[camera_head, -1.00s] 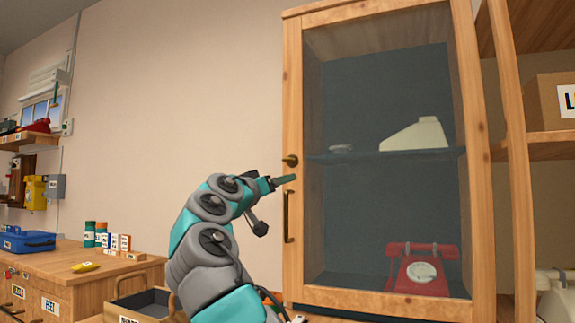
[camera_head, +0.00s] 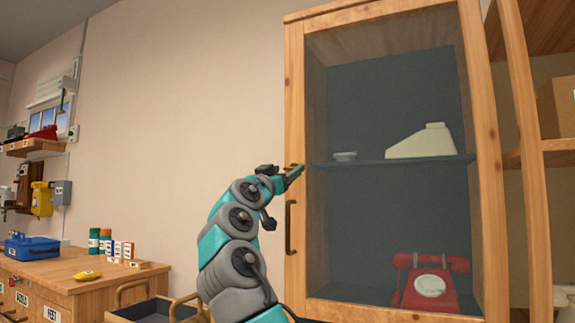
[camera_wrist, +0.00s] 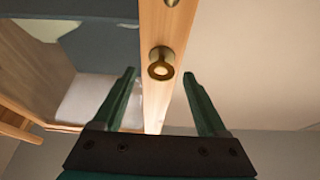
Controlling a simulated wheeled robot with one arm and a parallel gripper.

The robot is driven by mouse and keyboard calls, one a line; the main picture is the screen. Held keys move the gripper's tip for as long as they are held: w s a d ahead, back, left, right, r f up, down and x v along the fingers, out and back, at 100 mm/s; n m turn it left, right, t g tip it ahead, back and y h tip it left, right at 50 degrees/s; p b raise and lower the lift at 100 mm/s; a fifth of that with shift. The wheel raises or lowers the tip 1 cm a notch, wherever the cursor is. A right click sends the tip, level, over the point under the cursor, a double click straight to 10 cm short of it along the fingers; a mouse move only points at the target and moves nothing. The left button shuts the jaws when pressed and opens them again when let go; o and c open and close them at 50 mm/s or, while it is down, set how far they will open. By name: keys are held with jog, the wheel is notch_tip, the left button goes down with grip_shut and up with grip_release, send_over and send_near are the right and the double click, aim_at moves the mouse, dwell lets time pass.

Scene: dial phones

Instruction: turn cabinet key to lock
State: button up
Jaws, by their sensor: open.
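The cabinet (camera_head: 295,75) has a wooden frame and a glass door. A round brass key piece (camera_wrist: 161,63) stands out from the door's left stile, and I cannot tell its turn angle. In the head view it is largely hidden behind my gripper (camera_head: 293,173). In the wrist view my gripper (camera_wrist: 160,76) is open, with one finger on each side of the brass piece in the picture. The fingers look apart from it, and nothing is held. A long brass door handle (camera_head: 290,227) sits below the gripper in the head view. The door looks shut.
Behind the glass are a red dial phone (camera_head: 428,282) and a pale wedge-shaped thing (camera_head: 422,142) on a shelf. An open shelf unit (camera_head: 524,150) stands at right. A wooden workbench (camera_head: 90,268) with a blue toolbox (camera_head: 32,246) is at left. The wall between is bare.

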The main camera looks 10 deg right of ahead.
jog(key=shift+w+d+r, duration=0.25)
jog(key=shift+w+d, duration=0.1)
jog(key=shift+w, duration=0.25)
jog(key=shift+c, duration=0.3)
grip_shut()
